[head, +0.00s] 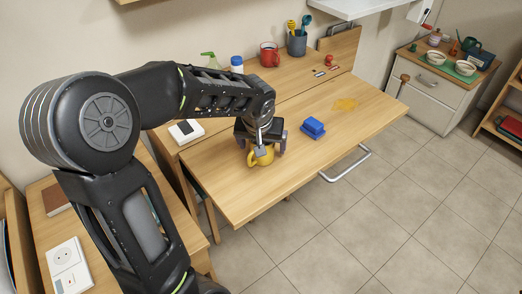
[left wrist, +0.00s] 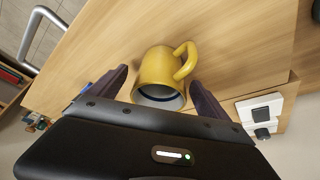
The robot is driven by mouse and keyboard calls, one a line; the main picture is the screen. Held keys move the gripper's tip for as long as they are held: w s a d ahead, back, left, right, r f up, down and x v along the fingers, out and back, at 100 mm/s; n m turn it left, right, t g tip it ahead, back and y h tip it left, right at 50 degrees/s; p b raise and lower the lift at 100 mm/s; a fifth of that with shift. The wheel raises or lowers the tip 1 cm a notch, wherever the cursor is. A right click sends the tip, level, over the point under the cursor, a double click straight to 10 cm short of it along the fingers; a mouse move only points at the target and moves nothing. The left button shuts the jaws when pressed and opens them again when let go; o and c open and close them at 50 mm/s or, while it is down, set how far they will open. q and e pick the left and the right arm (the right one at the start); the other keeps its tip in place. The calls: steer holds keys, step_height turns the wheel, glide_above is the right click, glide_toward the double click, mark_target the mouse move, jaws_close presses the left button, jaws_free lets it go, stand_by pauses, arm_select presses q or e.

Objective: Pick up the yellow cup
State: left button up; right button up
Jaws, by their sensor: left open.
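The yellow cup (head: 262,156) stands on the wooden table (head: 230,190) near its front left part. In the left wrist view the fingers of my left gripper (left wrist: 160,84) are apart, one on each side of the cup. I cannot tell whether either finger touches it. My right gripper is not in view.
A blue block-like object (head: 313,127) lies on the table right of the cup. A yellow-orange patch (head: 345,104) is farther right. The table's front right is clear.

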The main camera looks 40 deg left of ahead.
arm_select(q)
steer(key=x, duration=0.3)
steer(key=shift+w+f, duration=0.1)
steer(key=shift+c, duration=0.6)
steer(key=c, duration=1.5)
